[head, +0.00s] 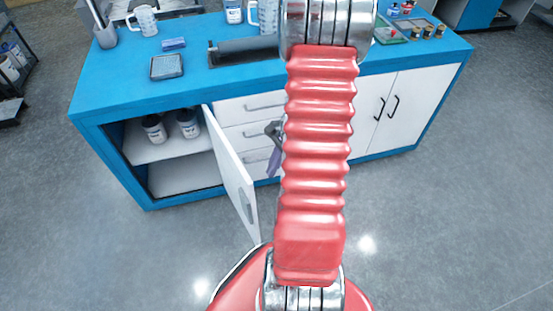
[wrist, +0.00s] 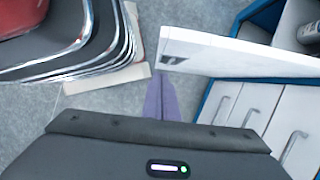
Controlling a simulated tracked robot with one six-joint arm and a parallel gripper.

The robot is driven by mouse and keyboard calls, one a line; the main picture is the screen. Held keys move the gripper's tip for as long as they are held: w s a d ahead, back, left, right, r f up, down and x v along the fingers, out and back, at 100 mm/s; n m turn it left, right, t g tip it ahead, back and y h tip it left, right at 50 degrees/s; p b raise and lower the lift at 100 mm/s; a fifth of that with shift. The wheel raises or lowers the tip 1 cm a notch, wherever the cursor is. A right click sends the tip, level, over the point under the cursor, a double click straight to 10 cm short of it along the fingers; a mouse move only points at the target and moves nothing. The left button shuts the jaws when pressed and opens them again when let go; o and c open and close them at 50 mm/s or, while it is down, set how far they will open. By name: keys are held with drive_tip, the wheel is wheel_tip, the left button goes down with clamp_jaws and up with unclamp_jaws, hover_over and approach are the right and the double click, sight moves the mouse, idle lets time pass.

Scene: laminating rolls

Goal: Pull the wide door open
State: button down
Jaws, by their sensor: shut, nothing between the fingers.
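A white door (head: 232,172) on the left of the blue bench stands swung well out from its compartment, with a grey patch near its free end. I take it as the wide door. In the wrist view the door (wrist: 235,55) reaches in from the right, with a dark patch near its end. My gripper (wrist: 161,98) has purple fingers, shut and empty, just below and beside the door's end in that picture, apparently apart from it. In the head view my gripper (head: 274,162) is partly hidden behind my red arm, in front of the drawers.
The open compartment (head: 180,177) holds white jars (head: 155,128) on a shelf. White drawers (head: 245,105) with bar handles sit right of it, then closed doors (head: 410,105) with black handles. Mugs, a tray and jars stand on the blue bench top (head: 125,80). Grey floor is clear in front.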

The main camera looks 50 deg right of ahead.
drive_tip(key=a, duration=0.1)
drive_tip(key=w+a+f, duration=0.1)
drive_tip(key=a, duration=0.1)
drive_tip(key=a+f, duration=0.1)
drive_tip(key=shift+w+a+f, duration=0.15)
drive_tip(key=shift+w+a, duration=0.15)
